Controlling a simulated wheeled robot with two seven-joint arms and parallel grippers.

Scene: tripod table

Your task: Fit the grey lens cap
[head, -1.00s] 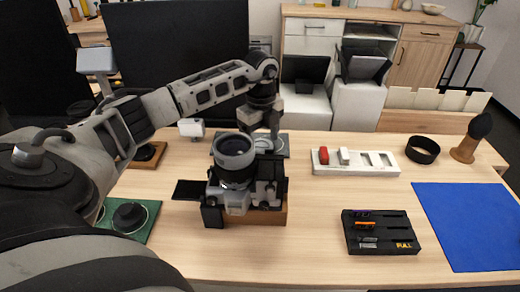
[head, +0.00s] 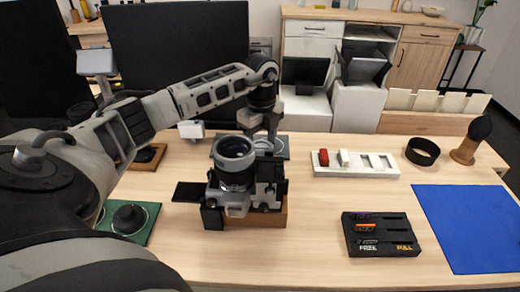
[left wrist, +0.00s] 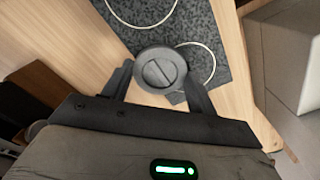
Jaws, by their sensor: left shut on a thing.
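The camera (head: 236,170) stands on a wooden block with its lens pointing up and the lens mouth uncovered. My left gripper (head: 262,142) is just behind the camera in the head view. In the left wrist view its fingers (left wrist: 158,82) are shut on the grey lens cap (left wrist: 160,68), a round disc with a bar across its face. The cap overlaps the edge of the grey speckled mat (left wrist: 204,38); its height above the mat is hard to tell. In the head view the cap is mostly hidden. My right gripper is not in view.
A green mat (head: 150,232) with a dark round part lies at left. A white tray (head: 357,171), a black ring (head: 422,151), a brush with a wooden handle (head: 467,150), a black card holder (head: 382,235) and a blue mat (head: 470,230) are at right. A dark monitor (head: 180,60) stands behind.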

